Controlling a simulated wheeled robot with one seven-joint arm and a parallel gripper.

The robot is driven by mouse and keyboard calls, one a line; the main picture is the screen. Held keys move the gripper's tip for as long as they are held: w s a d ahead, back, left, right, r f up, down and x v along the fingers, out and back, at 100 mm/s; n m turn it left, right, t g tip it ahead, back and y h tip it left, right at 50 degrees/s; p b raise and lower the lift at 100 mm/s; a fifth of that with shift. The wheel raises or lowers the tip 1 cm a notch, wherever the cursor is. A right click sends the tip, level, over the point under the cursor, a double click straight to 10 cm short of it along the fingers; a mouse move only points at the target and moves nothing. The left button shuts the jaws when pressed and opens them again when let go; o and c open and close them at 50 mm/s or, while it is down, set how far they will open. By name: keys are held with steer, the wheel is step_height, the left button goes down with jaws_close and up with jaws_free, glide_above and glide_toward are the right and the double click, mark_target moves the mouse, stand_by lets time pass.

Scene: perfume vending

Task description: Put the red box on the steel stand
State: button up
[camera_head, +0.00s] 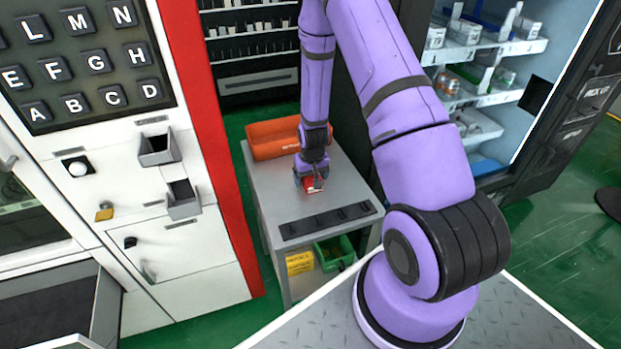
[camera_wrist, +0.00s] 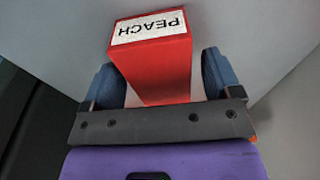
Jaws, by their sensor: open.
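The red box (camera_wrist: 160,68) has a white label reading PEACH on its end. In the wrist view it lies between the two blue fingers of my gripper (camera_wrist: 163,76), with narrow gaps at its sides. In the head view, my gripper (camera_head: 312,181) points down over the grey steel stand (camera_head: 250,190), and the red box (camera_head: 308,184) shows at its fingers. The box appears to be at the stand's top, but the gripper partly hides it and its contact with the surface is hard to see. My gripper is open around the box.
An orange bin (camera_head: 272,137) sits at the stand's back. A black strip (camera_head: 328,220) lies along its front edge. A green bin (camera_head: 334,252) and yellow sign (camera_head: 300,262) are below. A lettered keypad (camera_head: 85,65) is left; an open shelved cabinet (camera_head: 480,90) is right.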

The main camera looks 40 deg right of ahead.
step_height(320, 180, up, 12)
steer(key=s, duration=0.1)
step_height(320, 180, up, 13)
steer(key=t, duration=0.1)
glide_above(312, 179)
steer(key=s+a, duration=0.1)
steer(key=a, duration=0.3)
steer(key=s+a+r+n+t, duration=0.1)
steer(key=s+a+r, duration=0.15)
steer(key=r, duration=0.25)
steer(key=s+a+r+n, duration=0.1)
steer(key=s+r, duration=0.2)
steer(key=r, duration=0.3)
steer(key=s+a+r+t, duration=0.1)
steer(key=s+a+r, duration=0.1)
steer(key=s+r, duration=0.4)
steer(key=s+a+r+n, duration=0.1)
steer(key=s+a+r, duration=0.2)
steer(key=s, duration=0.9)
step_height(312, 179, up, 3)
steer(key=shift+s+a+t, duration=0.15)
steer(key=shift+s+t, duration=0.2)
steer(key=shift+t, duration=0.05)
